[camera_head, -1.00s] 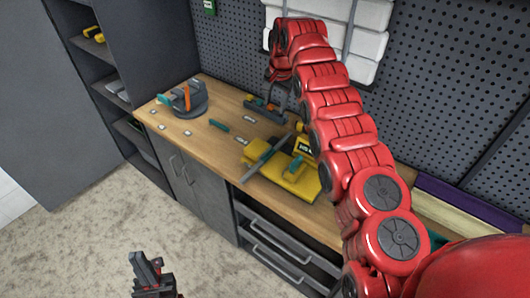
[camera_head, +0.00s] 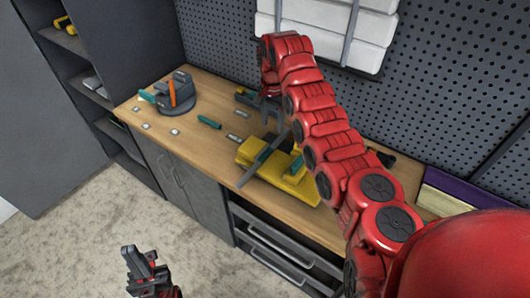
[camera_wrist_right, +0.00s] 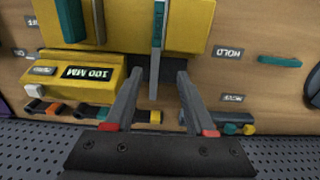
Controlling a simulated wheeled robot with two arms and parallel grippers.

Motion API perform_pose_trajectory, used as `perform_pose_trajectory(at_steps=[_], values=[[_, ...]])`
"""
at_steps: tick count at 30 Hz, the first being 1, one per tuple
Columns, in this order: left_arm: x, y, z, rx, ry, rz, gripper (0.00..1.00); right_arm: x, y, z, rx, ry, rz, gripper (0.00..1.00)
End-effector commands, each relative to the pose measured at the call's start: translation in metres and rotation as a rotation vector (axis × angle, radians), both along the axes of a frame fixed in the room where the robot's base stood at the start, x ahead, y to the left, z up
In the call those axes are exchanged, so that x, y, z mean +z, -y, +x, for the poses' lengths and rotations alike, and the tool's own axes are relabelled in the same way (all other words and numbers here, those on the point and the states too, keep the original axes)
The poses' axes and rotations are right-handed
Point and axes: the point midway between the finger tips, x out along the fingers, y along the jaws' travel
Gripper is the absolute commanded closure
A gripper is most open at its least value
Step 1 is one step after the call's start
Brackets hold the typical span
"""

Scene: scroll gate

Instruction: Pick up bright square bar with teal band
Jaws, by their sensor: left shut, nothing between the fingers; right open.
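A light grey square bar with a teal band (camera_wrist_right: 158,25) lies across a yellow block (camera_wrist_right: 192,30) in the right wrist view. In the head view a grey bar (camera_head: 262,162) crosses the yellow block (camera_head: 250,152) on the bench. My right gripper (camera_wrist_right: 158,76) is open. Its fingertips appear on either side of the bar's near end; I cannot tell the depth gap. My left gripper (camera_head: 143,262) is shut and empty, low over the floor side, away from the bench.
A yellow gauge reading 100 MM (camera_wrist_right: 90,75) stands beside the block. Several coloured pieces sit in a row (camera_wrist_right: 90,111) near the pegboard (camera_wrist_right: 265,155).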

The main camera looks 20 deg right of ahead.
Motion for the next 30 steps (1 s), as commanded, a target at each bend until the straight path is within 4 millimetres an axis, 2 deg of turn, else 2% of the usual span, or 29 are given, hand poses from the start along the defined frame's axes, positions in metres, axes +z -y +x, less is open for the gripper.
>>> perform_pose_trajectory(at_steps=[1, 6, 10, 15, 18, 21, 30], values=[[0.009, 0.000, 0.000, 0.000, 0.000, 0.000, 1.00, -0.006, 0.001, -0.001, -0.002, -0.005, 0.001, 0.45], [0.017, 0.000, 0.000, 0.000, 0.000, 0.000, 1.00, -0.028, 0.000, -0.001, 0.000, -0.001, 0.000, 0.45], [0.023, 0.000, 0.000, 0.000, 0.000, 0.000, 1.00, -0.035, 0.002, -0.002, -0.001, -0.003, -0.001, 0.45], [0.048, 0.000, 0.000, 0.000, 0.000, 0.000, 1.00, -0.056, 0.006, -0.006, -0.002, -0.004, -0.001, 0.45], [0.048, 0.000, 0.000, 0.000, 0.000, 0.000, 1.00, -0.073, 0.005, -0.006, 0.002, -0.005, -0.002, 0.45], [0.050, 0.000, 0.000, 0.000, 0.000, 0.000, 1.00, -0.081, 0.005, -0.005, 0.001, -0.001, -0.002, 0.45], [0.050, 0.000, 0.000, 0.000, 0.000, 0.000, 1.00, -0.086, 0.006, -0.005, 0.000, 0.001, -0.002, 0.45]])
